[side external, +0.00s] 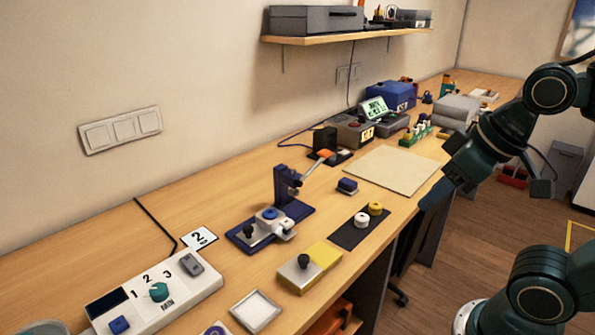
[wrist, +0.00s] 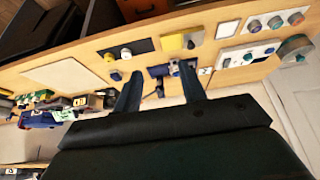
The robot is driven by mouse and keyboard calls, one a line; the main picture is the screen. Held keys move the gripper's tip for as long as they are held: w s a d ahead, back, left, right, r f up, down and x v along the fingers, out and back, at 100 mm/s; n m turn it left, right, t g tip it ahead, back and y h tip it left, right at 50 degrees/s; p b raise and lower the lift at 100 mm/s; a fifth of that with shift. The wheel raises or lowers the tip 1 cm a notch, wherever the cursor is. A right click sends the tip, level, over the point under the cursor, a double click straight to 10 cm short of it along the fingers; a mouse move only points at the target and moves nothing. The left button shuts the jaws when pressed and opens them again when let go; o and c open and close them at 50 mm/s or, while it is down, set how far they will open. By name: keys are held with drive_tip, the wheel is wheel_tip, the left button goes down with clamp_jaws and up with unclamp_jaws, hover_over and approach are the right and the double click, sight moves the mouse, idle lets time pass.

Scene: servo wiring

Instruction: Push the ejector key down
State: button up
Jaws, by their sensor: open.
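No key is marked as the ejector, so I cannot tell which part it is. A blue fixture (side external: 270,225) with an upright post, an orange-tipped lever (side external: 322,156) and a blue round cap (side external: 270,214) stands mid-bench. A small block with a blue top (side external: 347,186) sits behind the black mat. A yellow and grey block (side external: 310,268) carries a black knob (side external: 303,260). My gripper (side external: 428,203) is open and empty beyond the bench's front edge, apart from these things. In the wrist view its two fingers (wrist: 160,70) are spread, with the blue fixture (wrist: 175,68) seen between them.
A black mat (side external: 345,238) holds white and yellow knobs. A white control box (side external: 155,295) with a teal dial stands front left, near a number 2 card (side external: 199,237). A bare beige board (side external: 390,172) lies to the right. Boxes and instruments crowd the back right.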

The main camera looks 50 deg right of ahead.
clamp_jaws()
idle(1.5)
